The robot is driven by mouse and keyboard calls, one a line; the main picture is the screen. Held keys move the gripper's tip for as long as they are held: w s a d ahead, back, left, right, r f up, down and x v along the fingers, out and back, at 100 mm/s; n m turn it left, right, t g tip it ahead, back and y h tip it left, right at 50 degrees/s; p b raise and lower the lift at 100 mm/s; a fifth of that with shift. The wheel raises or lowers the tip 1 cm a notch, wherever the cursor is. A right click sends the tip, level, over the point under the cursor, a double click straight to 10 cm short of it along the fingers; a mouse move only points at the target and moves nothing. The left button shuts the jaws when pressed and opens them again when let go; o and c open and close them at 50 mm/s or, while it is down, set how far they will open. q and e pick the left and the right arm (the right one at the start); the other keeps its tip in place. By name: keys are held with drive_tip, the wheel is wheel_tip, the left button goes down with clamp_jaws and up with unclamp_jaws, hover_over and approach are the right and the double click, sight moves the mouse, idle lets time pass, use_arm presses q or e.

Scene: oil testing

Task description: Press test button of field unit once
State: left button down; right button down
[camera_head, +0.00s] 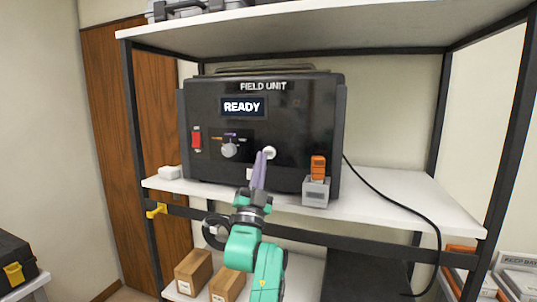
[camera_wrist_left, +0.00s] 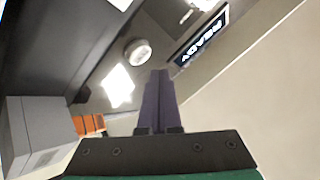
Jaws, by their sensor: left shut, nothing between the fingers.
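The field unit (camera_head: 290,130) is a black box labelled FIELD UNIT on the middle shelf. Its screen (camera_head: 243,107) reads READY. A round pale button (camera_head: 270,153) sits low on its front panel, with a small white label (camera_head: 249,174) below it. My left gripper (camera_head: 261,154) is shut and empty, its purple fingertips pointing up just left of the button in the head view. In the left wrist view the button (camera_wrist_left: 138,52) is beyond and left of the fingertips (camera_wrist_left: 160,74), with a visible gap in the picture. My right gripper is not in view.
A grey block with an orange top (camera_head: 318,169) stands before the unit's lower right. A red switch (camera_head: 196,139) and a grey knob (camera_head: 229,150) are on the panel's left. A black cable (camera_head: 395,204) hangs at right. Cardboard boxes (camera_head: 194,272) stand on the lower shelf.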

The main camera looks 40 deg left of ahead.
sight(267, 148)
use_arm(q)
drive_tip(key=shift+w+a, duration=0.2)
drive_tip(key=shift+w, duration=0.45)
idle(1.5)
drive_tip(key=shift+w+a, duration=0.15)
drive_tip(key=shift+w, duration=0.25)
drive_tip(key=shift+w+a, duration=0.15)
drive_tip(key=shift+w, duration=0.25)
idle(0.6)
drive_tip(key=shift+s, duration=0.1)
drive_tip(key=shift+s+d, duration=0.3)
drive_tip(key=shift+s, duration=0.4)
